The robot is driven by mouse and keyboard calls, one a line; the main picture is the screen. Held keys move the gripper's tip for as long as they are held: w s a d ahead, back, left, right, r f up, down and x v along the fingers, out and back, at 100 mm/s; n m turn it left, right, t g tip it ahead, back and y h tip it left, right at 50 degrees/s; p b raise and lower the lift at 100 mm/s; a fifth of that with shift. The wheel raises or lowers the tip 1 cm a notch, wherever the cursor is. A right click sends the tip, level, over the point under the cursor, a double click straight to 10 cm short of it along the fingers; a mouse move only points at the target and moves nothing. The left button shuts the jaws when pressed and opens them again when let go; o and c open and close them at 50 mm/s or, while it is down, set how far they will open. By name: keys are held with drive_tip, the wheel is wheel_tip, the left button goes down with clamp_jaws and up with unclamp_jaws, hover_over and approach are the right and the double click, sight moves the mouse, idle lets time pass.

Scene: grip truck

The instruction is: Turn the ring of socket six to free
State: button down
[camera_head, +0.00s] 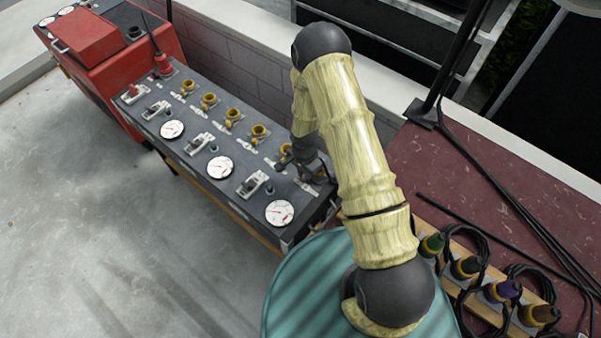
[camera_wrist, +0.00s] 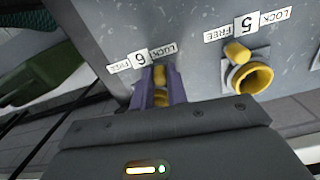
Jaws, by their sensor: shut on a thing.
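My gripper (camera_wrist: 162,90) is shut on the yellow ring of socket six (camera_wrist: 160,77) in the wrist view, with its purple-grey fingers on either side of it. The label plate of socket six (camera_wrist: 141,58) shows the words FREE and LOCK upside down, just above the fingers. Much of the ring is hidden by the fingers and the gripper body, so its exact turn cannot be told. In the head view my gripper (camera_head: 306,168) is at the right end of the dark panel (camera_head: 240,205), and my arm covers socket six.
Socket five (camera_wrist: 250,77) is beside it, with a yellow ring and tab. Several yellow sockets, gauges (camera_head: 280,212) and switches share the panel. A red machine (camera_head: 110,70) stands at the left. Cables with coloured plugs (camera_head: 502,291) lie on a rack at the right.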

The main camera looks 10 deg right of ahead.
drive_tip(key=shift+d+n, duration=0.1)
drive_tip(key=shift+n, duration=0.2)
drive_tip(key=shift+s, duration=0.1)
drive_tip(key=n, duration=0.1)
drive_tip(key=s+d+n, duration=0.1)
drive_tip(key=n, duration=0.1)
drive_tip(key=n+b, duration=0.1)
drive_tip(key=n, duration=0.1)
drive_tip(key=shift+s+d, duration=0.4)
drive_tip(key=shift+s+d+r+n, duration=0.15)
drive_tip(key=shift+d+n, duration=0.2)
drive_tip(key=shift+n, duration=0.7)
drive_tip(key=shift+s+d+n, duration=0.1)
drive_tip(key=shift+d+n, duration=0.25)
drive_tip(key=shift+n, duration=0.7)
drive_tip(key=c, duration=1.4)
unclamp_jaws()
drive_tip(key=shift+s, duration=0.15)
